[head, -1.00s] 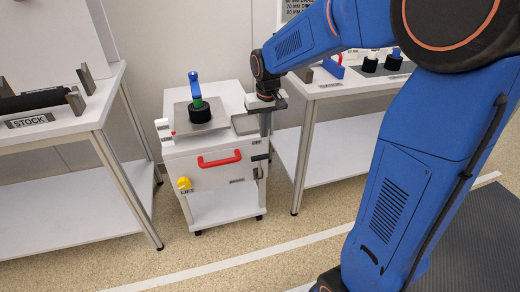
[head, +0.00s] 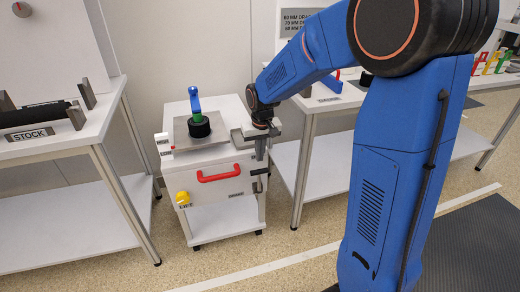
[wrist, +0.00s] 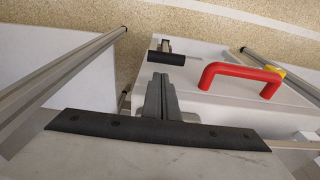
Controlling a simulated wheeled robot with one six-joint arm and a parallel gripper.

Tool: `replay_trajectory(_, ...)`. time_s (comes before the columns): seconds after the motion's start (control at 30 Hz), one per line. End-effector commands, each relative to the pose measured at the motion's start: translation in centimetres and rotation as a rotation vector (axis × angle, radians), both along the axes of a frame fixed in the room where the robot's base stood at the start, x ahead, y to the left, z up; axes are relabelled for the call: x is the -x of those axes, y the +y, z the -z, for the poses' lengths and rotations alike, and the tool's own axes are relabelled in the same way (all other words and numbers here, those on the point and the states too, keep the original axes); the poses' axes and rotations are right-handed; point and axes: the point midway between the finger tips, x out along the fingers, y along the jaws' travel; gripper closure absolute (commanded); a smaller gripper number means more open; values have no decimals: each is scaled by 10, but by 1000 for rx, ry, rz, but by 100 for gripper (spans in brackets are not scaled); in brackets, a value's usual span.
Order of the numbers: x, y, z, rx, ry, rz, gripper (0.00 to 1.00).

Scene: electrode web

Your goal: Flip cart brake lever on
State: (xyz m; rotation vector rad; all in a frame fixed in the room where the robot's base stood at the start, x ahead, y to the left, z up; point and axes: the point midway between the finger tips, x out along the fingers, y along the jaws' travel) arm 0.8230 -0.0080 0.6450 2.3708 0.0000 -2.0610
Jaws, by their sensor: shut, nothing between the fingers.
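The white cart (head: 208,166) stands between two tables. A dark brake lever (head: 257,187) is at the right end of its front face, low in the head view. In the wrist view, what looks like the same lever (wrist: 166,58) is a short black bar on a small metal bracket. My gripper (head: 260,158) points down at the cart's front right corner, above the lever. In the wrist view its fingers (wrist: 158,82) are together with nothing between them. Their tips are close to the lever; I cannot tell whether they touch it.
A red handle (head: 220,174) sticks out of the cart front, left of my gripper. A yellow knob (head: 183,198) is at the front left. The cart top carries a black spool (head: 196,127) with a green and blue post. Tables stand close on both sides.

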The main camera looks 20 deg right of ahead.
Motion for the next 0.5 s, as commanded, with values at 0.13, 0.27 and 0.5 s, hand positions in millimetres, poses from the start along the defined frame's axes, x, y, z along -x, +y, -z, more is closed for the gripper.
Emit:
replay_trajectory(0.13,-3,0,24,0,1,0,100)
replay_trajectory(0.27,-5,0,38,0,1,0,100)
replay_trajectory(0.5,-7,0,49,0,-1,0,100)
